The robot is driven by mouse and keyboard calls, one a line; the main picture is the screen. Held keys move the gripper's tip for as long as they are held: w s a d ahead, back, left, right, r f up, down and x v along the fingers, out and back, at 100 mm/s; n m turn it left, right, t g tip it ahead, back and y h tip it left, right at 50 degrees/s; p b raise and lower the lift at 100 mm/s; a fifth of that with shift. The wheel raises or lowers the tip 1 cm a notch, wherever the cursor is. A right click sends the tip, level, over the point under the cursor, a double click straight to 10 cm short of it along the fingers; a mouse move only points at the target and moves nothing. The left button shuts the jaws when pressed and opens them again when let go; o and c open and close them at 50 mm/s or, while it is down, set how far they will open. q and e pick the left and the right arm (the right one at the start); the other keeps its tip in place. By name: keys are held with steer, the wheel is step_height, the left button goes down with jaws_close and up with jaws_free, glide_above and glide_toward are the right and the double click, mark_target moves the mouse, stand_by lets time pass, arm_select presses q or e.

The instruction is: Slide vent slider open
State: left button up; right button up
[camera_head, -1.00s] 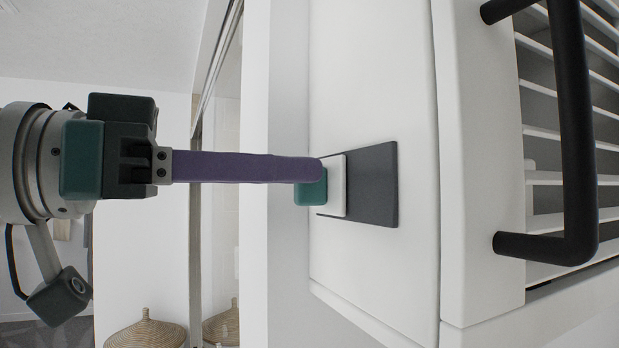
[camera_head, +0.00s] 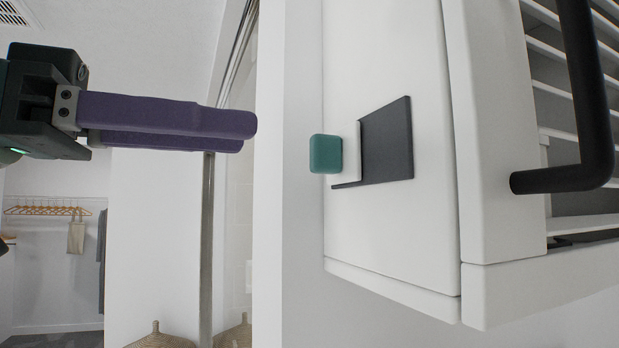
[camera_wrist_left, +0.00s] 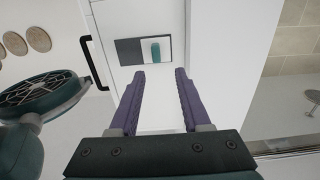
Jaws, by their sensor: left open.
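The vent slider is a white plate (camera_head: 347,165) with a teal knob (camera_head: 326,154), set over a dark grey panel (camera_head: 388,142) on the side of a white cabinet. In the head view the plate covers the left part of the dark panel, and the rest of the dark panel is bare. My left gripper (camera_head: 250,133) is to the left of the knob, apart from it, with its purple fingers empty. In the left wrist view the knob (camera_wrist_left: 155,52) lies beyond the open fingers (camera_wrist_left: 160,72). My right gripper is not in view.
A black bar handle (camera_head: 590,110) stands out from the slatted white front (camera_head: 570,80) at the right. The white cabinet side (camera_head: 395,230) around the slider is clear. Woven baskets (camera_head: 160,338) show low at the left.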

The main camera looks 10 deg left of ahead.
arm_select(q)
steer(key=b+v, duration=0.1)
steer(key=v, duration=0.3)
steer(key=shift+b, duration=0.35)
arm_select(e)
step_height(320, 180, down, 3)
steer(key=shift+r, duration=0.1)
arm_select(q)
step_height(320, 180, down, 28)
steer(key=s+n+g+y, duration=0.2)
steer(key=n+y, duration=0.5)
steer(key=y, duration=0.2)
steer(key=s+a+f+n+g+y, duration=0.35)
steer(key=s+f+y, duration=0.25)
steer(key=s+f, duration=0.75)
step_height(320, 180, up, 17)
steer(key=p, duration=1.5)
steer(key=shift+s+a, duration=0.2)
steer(key=shift+a, duration=0.1)
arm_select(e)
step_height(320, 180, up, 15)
